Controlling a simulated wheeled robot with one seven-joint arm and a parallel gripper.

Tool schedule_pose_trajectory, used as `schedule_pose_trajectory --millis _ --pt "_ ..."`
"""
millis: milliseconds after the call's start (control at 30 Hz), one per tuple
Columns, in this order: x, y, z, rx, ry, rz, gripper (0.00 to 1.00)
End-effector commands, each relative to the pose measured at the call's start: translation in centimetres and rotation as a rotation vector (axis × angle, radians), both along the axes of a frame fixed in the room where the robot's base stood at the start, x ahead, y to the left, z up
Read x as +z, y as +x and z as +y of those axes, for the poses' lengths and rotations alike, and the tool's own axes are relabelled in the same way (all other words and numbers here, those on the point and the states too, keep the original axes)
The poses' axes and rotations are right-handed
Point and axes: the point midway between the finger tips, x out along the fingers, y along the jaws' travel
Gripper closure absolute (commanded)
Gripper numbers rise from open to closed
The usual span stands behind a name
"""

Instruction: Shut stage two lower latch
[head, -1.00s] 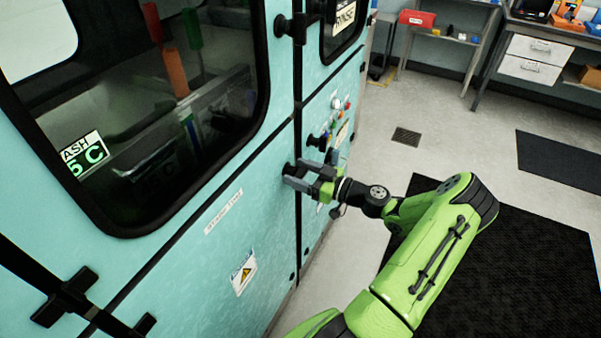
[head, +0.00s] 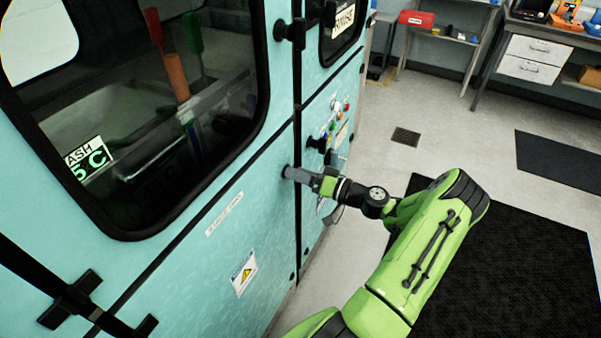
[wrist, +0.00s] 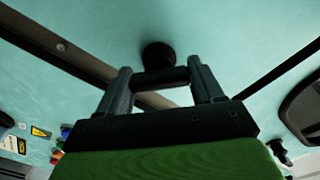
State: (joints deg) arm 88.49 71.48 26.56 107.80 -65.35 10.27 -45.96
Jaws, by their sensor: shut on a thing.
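The lower latch (head: 286,171) is a black round knob with a short bar, on the teal cabinet front (head: 225,255) close to the vertical seam. My gripper (head: 296,174) is at it, coming from the right. In the wrist view, the latch's round base (wrist: 158,54) shows just beyond my fingertips. Its black bar lies crosswise between the two grey fingers of my gripper (wrist: 161,77), which are shut on it. In the head view, the fingers hide most of the bar, so its exact angle is unclear there.
Another black latch (head: 290,29) sits higher on the same seam. A panel with a black knob (head: 317,143) and coloured buttons is just right of my gripper. A dark window (head: 150,110) fills the upper left. Open floor and a black mat (head: 500,270) lie right.

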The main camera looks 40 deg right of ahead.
Motion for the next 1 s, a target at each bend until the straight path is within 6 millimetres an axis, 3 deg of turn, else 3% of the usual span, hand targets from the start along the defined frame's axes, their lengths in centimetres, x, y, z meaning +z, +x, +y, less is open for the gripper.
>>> schedule_pose_trajectory --millis 600,1000 --pt "-0.10 0.06 -0.18 -0.001 0.534 0.190 0.64" --pt "-0.31 0.06 -0.22 -0.001 0.754 0.269 0.64"
